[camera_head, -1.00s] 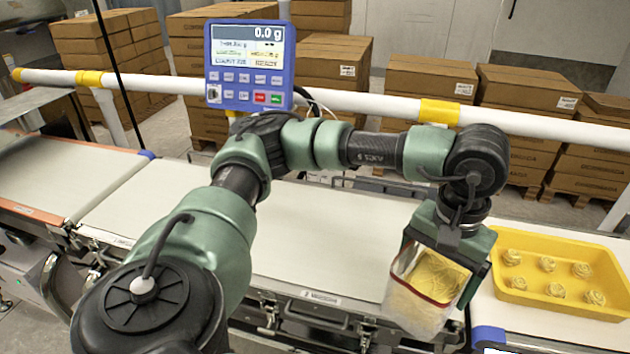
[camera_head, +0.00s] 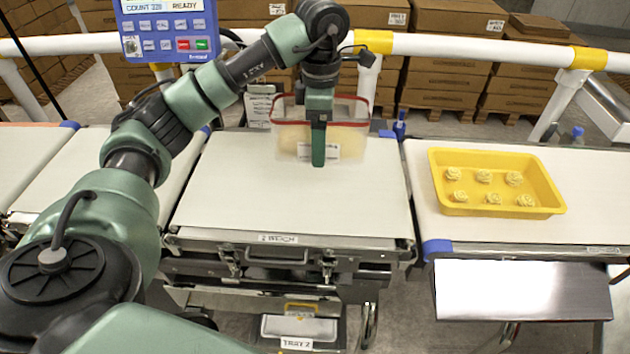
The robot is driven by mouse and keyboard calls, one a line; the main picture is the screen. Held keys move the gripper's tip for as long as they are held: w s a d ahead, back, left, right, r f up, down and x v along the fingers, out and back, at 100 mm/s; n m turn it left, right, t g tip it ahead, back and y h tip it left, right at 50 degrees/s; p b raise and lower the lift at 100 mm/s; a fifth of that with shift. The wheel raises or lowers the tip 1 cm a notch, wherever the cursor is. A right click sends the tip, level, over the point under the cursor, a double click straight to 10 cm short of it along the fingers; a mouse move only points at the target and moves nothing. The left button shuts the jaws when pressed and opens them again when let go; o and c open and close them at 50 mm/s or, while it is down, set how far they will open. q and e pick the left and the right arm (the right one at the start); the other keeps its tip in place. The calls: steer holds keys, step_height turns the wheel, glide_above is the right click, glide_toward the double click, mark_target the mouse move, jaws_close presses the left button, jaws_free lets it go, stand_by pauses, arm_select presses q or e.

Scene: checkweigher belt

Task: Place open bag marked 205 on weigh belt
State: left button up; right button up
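The clear open bag (camera_head: 285,141) with a red rim and pale yellow contents is upright over the back right part of the white weigh belt (camera_head: 270,205). It has a white label low on its front, too small to read. My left gripper (camera_head: 318,150) comes down from above, with one green finger in front of the bag; the other finger is hidden. It appears shut on the bag. I cannot tell whether the bag's bottom touches the belt. My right gripper is not in view.
A yellow tray (camera_head: 450,209) with several pale nest-shaped pieces sits on the right belt (camera_head: 590,175). A blue display panel (camera_head: 168,30) and a white rail (camera_head: 450,43) stand behind. Stacked cartons (camera_head: 445,80) fill the background. The weigh belt's front is clear.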

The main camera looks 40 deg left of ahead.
mark_target(319, 192)
arm_select(q)
step_height(319, 192, down, 13)
steer(key=shift+f+p, duration=0.1)
steer(key=shift+p, duration=0.75)
steer(key=shift+f, duration=0.15)
steer(key=o, duration=1.5)
